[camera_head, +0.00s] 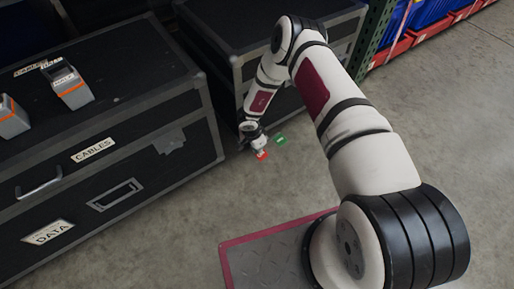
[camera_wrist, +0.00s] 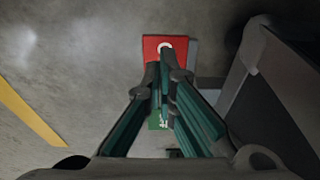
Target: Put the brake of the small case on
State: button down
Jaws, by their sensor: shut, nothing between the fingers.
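The smaller dark case (camera_head: 232,38) with metal edging stands behind the arm, and its side shows at the right of the wrist view (camera_wrist: 275,100). Low by its near corner are a red pedal (camera_head: 262,155) and a green pedal (camera_head: 281,140). In the wrist view the red pedal (camera_wrist: 153,43) carries a white round mark, and the green pedal (camera_wrist: 158,124) shows partly between my fingers. My gripper (camera_wrist: 166,60) is shut and empty, its tips over the red pedal. I cannot tell whether they touch it. My gripper also shows in the head view (camera_head: 257,148).
A large black case (camera_head: 150,175) labelled CABLES and DATA stands at the left, with grey-orange items (camera_head: 70,88) on top. A green rack with blue bins (camera_head: 430,12) is at the back right. Concrete floor (camera_head: 440,120) is open at right. A yellow line (camera_wrist: 28,118) crosses the floor.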

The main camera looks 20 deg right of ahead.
jog(key=s+a+r+p, duration=0.2)
jog(key=a+r, duration=0.3)
jog(key=r, duration=0.3)
jog(key=shift+a+r+p, duration=0.3)
jog(key=shift+r+p, duration=0.05)
jog(key=shift+p, duration=0.45)
